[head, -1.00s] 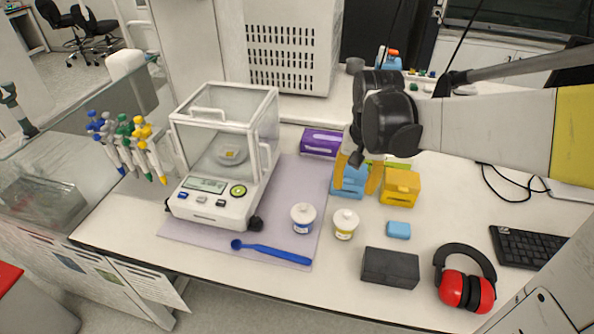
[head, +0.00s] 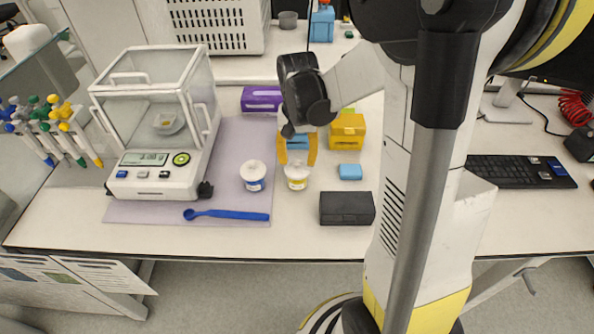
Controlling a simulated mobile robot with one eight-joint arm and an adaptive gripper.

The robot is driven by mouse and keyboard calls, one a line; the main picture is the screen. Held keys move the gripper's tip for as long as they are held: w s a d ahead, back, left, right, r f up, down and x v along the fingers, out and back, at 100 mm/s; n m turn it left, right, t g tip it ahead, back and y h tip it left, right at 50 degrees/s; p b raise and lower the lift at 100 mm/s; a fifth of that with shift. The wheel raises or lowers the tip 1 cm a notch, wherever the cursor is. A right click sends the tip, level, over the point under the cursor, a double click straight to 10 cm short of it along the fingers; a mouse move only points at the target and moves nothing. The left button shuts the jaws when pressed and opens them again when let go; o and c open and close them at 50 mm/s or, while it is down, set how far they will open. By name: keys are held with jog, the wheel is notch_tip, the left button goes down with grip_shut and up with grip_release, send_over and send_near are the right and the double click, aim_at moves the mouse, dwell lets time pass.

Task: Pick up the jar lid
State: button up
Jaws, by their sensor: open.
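Two small white jars with white lids stand on the bench. One has a yellow label (head: 297,184) and a white knobbed lid (head: 297,170) on top. The other has a blue label (head: 254,184) and its own white lid (head: 253,169). My gripper (head: 298,161) is open, pointing down with its orange fingers apart. In the picture its fingertips are just above and to either side of the yellow-labelled jar's lid. I cannot tell whether they touch it or how high they are.
A glass-walled balance (head: 155,180) stands left on a purple mat (head: 230,212) with a blue spoon (head: 228,215). A dark box (head: 347,208), a light-blue block (head: 350,172) and a yellow box (head: 347,133) are right of the jars. Bare bench lies in front.

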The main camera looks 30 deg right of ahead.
jog(key=shift+f, duration=0.9)
jog(key=shift+r, duration=0.1)
grip_shut()
jog(key=shift+r, duration=0.1)
